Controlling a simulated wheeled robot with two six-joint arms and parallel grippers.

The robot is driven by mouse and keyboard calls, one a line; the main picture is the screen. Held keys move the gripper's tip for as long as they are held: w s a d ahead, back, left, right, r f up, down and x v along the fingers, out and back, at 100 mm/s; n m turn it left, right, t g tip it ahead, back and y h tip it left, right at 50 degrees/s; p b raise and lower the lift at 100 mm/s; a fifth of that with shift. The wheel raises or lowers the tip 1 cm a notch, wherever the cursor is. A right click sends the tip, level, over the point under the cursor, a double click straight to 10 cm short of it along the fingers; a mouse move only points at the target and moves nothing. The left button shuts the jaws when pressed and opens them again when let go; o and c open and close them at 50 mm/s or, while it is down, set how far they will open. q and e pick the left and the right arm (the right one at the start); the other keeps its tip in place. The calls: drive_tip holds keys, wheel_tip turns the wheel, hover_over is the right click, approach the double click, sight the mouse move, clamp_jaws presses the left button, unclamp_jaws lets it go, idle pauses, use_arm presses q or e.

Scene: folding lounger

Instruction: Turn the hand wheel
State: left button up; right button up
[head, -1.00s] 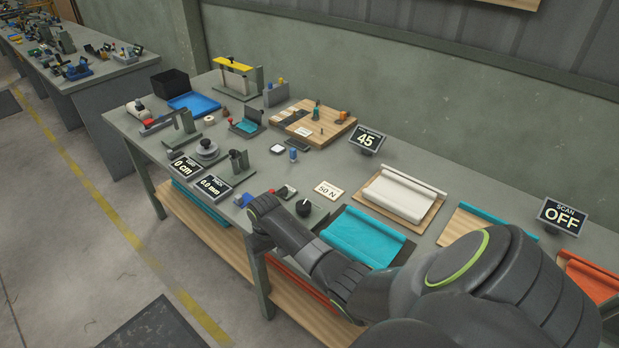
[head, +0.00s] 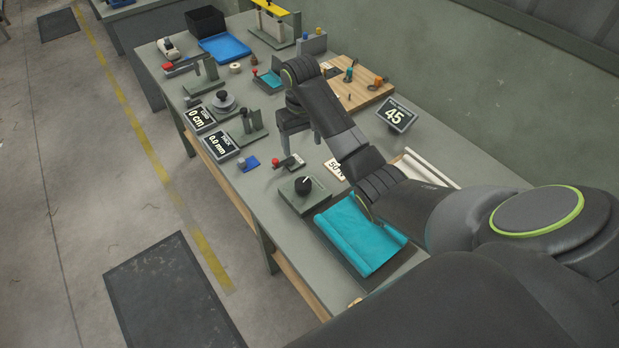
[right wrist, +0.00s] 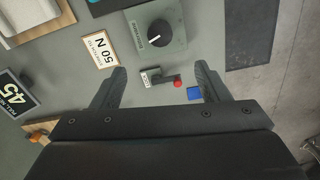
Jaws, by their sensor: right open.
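The hand wheel appears to be the round grey disc with a dark knob (head: 223,102), flat on the bench beside the "0 cm" display (head: 200,121). It is not visible in the right wrist view. My right gripper (head: 299,137) hangs over the bench to the right of the disc, apart from it. In the right wrist view the right gripper (right wrist: 158,88) has its fingers wide apart. Behind them on the bench shows a small lever with a red end (right wrist: 170,80); nothing is held. My left gripper is not in view.
A black dial (head: 303,185) sits on a green-grey base in front of my gripper. A stand (head: 252,125) and the "0.0 mm" display (head: 224,145) are near the wheel. A teal cloth (head: 360,233), wooden board (head: 370,92) and "45" sign (head: 396,115) are further right.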

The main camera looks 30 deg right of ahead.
wheel_tip(320, 180, down, 2)
drive_tip(key=f+b, duration=0.1)
drive_tip(key=b, duration=0.4)
approach(303, 183)
drive_tip(key=shift+d, duration=0.2)
wheel_tip(303, 183, down, 9)
drive_tip(key=shift+a+r+p, duration=0.15)
drive_tip(key=shift+p, duration=0.45)
drive_tip(key=shift+f, duration=0.55)
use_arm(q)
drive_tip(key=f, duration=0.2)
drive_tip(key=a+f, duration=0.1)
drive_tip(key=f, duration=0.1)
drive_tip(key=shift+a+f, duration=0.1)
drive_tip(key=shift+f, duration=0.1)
use_arm(e)
drive_tip(key=c, duration=1)
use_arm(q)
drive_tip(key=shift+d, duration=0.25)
